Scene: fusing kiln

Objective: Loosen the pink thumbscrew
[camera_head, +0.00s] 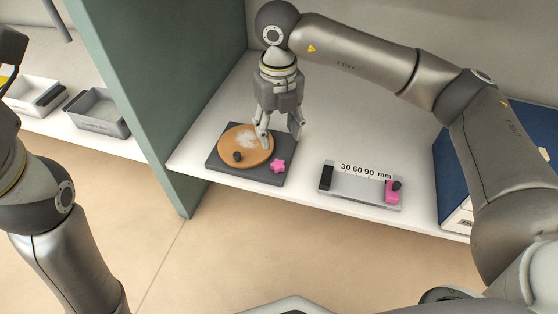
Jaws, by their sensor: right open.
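A pink star-shaped thumbscrew (278,166) sits at the front right corner of a dark square base (220,169). A round orange-brown disc (232,140) with a whitish patch and a small dark knob (237,157) lies on that base. My right gripper (282,133) points down, open and empty, above the back right part of the base. Its fingertips are behind the thumbscrew in the picture and apart from it. My left arm comes in at the left edge, and its gripper is not in view.
A green divider (160,100) stands left of the base. Grey trays (98,108) lie beyond it. A blue-sided box (453,178) stands at right.

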